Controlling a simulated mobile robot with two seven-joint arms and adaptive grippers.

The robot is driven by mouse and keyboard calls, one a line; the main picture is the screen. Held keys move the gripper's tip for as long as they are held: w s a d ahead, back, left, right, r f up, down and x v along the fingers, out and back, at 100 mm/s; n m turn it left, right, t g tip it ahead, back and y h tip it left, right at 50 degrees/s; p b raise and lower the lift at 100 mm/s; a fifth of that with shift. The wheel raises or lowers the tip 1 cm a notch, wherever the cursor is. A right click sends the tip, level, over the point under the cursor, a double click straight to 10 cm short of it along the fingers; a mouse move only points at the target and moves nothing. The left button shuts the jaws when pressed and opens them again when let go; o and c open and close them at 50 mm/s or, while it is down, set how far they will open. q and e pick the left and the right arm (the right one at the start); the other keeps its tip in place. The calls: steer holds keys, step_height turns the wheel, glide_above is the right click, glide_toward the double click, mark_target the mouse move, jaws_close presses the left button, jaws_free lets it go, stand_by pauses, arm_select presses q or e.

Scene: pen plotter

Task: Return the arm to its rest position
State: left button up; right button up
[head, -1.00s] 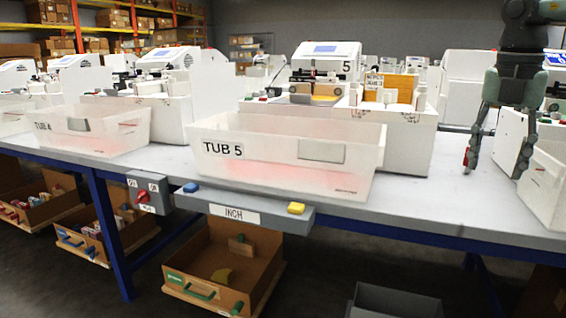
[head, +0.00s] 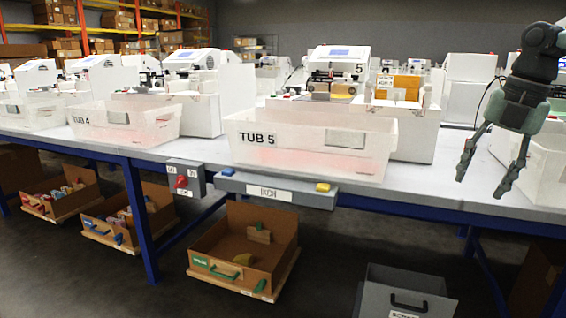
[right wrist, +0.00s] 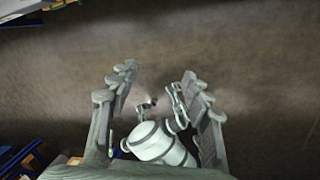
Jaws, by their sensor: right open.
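My right gripper (head: 484,183) hangs at the right of the head view, fingers pointing down and spread apart, with nothing between them. It appears in front of the table's front edge and the white tub at the far right. In the right wrist view its two fingers (right wrist: 160,85) are wide apart over dark floor, with a pale jointed arm part of mine showing between them. My left gripper is not in the head view.
The grey table (head: 420,190) carries TUB 5 (head: 310,145), TUB 4 (head: 123,121) and white plotter machines (head: 412,130). An INCH button bar (head: 276,190) and a switch box (head: 186,178) are at its front edge. Below are a cardboard drawer (head: 240,245) and a grey bin (head: 405,295).

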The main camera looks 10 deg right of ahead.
steer(key=w+f+m+t+y+p, duration=0.1)
steer(key=w+f+m+t+y, duration=0.5)
steer(key=f+t, duration=0.45)
steer(key=s+d+f+m+t+h, duration=0.1)
steer(key=s+d+f+m+h, duration=0.1)
steer(key=f+m+h, duration=0.55)
steer(key=s+d+f+m+t+h, duration=0.1)
steer(key=s+d+f+m+h, duration=0.2)
steer(key=f, duration=0.8)
steer(key=s+a+f+m+g+p, duration=0.1)
steer(key=s+a+f+m+g, duration=0.2)
steer(key=s+f, duration=0.3)
steer(key=s+a+f+m+g, duration=0.3)
steer(key=s+f, duration=0.1)
steer(key=f, duration=0.4)
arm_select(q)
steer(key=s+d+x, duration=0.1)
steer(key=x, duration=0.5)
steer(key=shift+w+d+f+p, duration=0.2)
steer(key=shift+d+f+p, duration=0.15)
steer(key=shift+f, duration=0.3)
arm_select(e)
steer(key=s+a+f+m+g+y, duration=0.1)
steer(key=s+a+f+g, duration=0.4)
steer(key=s+a, duration=0.6)
step_height(320, 180, down, 2)
steer(key=a+m, duration=0.1)
steer(key=a, duration=0.1)
steer(key=shift+a+y, duration=0.35)
steer(key=shift+a, duration=0.05)
